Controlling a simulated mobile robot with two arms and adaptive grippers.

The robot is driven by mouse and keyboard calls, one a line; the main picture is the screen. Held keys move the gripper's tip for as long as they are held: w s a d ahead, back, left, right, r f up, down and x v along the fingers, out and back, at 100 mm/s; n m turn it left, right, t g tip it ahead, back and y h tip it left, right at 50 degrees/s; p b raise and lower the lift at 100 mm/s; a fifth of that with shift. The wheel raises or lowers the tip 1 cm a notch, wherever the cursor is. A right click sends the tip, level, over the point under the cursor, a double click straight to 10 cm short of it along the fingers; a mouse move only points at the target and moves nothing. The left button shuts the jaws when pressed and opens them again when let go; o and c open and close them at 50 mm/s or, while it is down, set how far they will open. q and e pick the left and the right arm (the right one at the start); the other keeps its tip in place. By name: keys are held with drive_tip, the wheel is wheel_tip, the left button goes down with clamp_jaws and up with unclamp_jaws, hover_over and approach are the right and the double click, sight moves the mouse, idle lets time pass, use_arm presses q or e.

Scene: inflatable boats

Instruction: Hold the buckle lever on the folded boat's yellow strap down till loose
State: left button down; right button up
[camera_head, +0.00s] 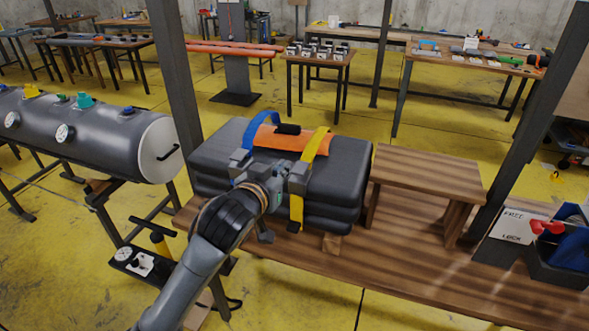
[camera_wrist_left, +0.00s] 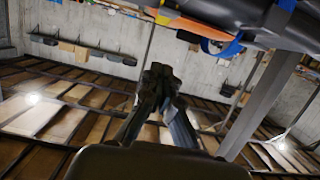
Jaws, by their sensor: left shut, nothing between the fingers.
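The folded boat (camera_head: 340,170) is a dark grey stacked bundle on a wooden bench, with an orange panel on top. Its yellow strap (camera_head: 318,143) runs over the top and down the front; it also shows at the top of the left wrist view (camera_wrist_left: 164,17). A grey buckle (camera_head: 299,178) sits on the strap at the front. My left gripper (camera_head: 283,181) is shut and empty, close beside the buckle; I cannot tell whether it touches the lever. Its closed fingers show in the left wrist view (camera_wrist_left: 160,77). My right gripper is out of view.
A blue strap (camera_head: 256,125) crosses the boat on the left. The bench (camera_head: 400,262) has a small wooden stand (camera_head: 430,175) at right and a box marked LOCK (camera_head: 505,232). A dark post (camera_head: 175,75) rises left of the boat, beside a grey cylinder (camera_head: 85,130).

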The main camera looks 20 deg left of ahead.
use_arm(q)
drive_tip(key=p, duration=0.2)
hover_over(301, 168)
drive_tip(key=s, duration=0.5)
drive_tip(key=f, duration=0.2)
drive_tip(key=shift+w+a+f+p, duration=0.1)
drive_tip(key=shift+w+f, duration=0.05)
drive_tip(key=shift+f, duration=0.55)
drive_tip(key=shift+w+a+f+p, duration=0.1)
drive_tip(key=shift+w+f, duration=0.1)
drive_tip(key=shift+f, duration=0.5)
drive_tip(key=shift+w+f+p, duration=0.1)
drive_tip(key=shift+w+f, duration=0.05)
drive_tip(key=shift+f, duration=0.55)
